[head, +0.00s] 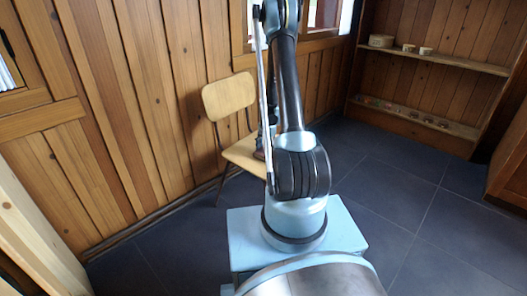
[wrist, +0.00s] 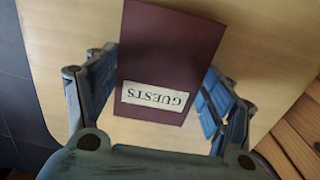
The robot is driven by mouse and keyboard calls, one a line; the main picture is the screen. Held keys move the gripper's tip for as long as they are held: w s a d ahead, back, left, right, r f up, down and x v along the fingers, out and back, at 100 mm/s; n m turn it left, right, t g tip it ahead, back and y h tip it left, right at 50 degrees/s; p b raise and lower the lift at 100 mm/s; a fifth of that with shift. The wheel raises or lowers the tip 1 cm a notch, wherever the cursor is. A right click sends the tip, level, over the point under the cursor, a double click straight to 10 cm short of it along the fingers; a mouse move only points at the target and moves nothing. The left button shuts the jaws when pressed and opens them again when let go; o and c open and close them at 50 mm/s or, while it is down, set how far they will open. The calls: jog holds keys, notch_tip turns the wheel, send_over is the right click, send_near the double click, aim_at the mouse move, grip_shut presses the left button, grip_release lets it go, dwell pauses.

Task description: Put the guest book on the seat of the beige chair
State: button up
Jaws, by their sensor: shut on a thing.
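The guest book (wrist: 170,60) is dark maroon with a pale label reading GUESTS, upside down in the wrist view. My gripper (wrist: 160,98) is shut on it, with a blue finger on each side of the book. Below the book in the wrist view is the pale wooden seat (wrist: 70,25) of the chair; I cannot tell whether the book touches it. In the head view the beige chair (head: 228,96) stands by the wood wall, its seat (head: 240,152) partly hidden by my arm. The book and my gripper's fingertips are hidden there.
Wooden shelves (head: 440,60) with small round items stand at the back right. A plank wall (head: 130,100) runs behind and left of the chair. The dark tiled floor (head: 400,190) is clear on the right.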

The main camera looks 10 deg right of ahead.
jog(key=o, duration=1.2)
jog(key=shift+f, duration=0.1)
